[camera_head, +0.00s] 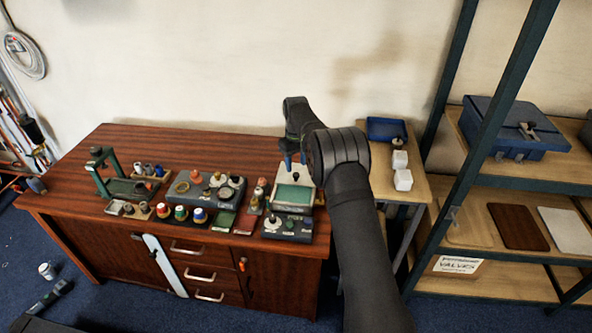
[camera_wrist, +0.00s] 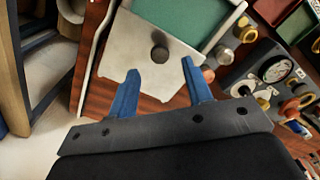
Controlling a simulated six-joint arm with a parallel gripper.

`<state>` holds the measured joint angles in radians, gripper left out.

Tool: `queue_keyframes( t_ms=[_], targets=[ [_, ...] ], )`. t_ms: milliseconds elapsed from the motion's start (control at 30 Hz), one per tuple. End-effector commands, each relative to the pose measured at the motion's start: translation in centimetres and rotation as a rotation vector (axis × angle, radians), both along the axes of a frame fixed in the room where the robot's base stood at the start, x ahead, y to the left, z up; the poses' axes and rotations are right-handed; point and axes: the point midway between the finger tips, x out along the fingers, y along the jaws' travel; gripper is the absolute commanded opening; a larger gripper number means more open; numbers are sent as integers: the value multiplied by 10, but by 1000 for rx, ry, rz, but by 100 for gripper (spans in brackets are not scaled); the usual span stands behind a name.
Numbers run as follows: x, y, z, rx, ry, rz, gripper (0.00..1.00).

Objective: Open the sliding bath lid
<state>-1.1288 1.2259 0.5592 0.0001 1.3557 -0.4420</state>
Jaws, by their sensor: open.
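The bath (camera_head: 292,204) is a pale box with a green area at the right end of the wooden workbench. In the wrist view its light metal lid (camera_wrist: 150,45) carries a dark round knob (camera_wrist: 159,53), and a green surface (camera_wrist: 185,20) shows beyond the plate. My gripper (camera_wrist: 160,70) has two blue fingers, spread apart, with nothing between them. The knob appears just beyond the fingertips, roughly between them; I cannot tell the height gap. In the head view my gripper (camera_head: 293,162) is over the back part of the bath, and my arm comes in from the right.
A grey gauge panel (camera_head: 210,190) and several coloured-top pieces stand left of the bath. A green-framed stand (camera_head: 104,170) is at the bench's left. A side table with a blue tray (camera_head: 386,128) and white blocks, and a shelf rack (camera_head: 500,210), stand to the right.

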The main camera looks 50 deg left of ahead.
Motion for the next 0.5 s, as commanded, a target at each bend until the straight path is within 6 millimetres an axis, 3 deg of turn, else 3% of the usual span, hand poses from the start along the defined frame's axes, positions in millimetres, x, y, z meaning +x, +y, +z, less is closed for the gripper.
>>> queue_keyframes(
  t_ms=[300, 500],
  targets=[
    [0, 0, 80, 2, -1, 0, 46],
    [0, 0, 115, 2, -1, 0, 46]
  ],
)
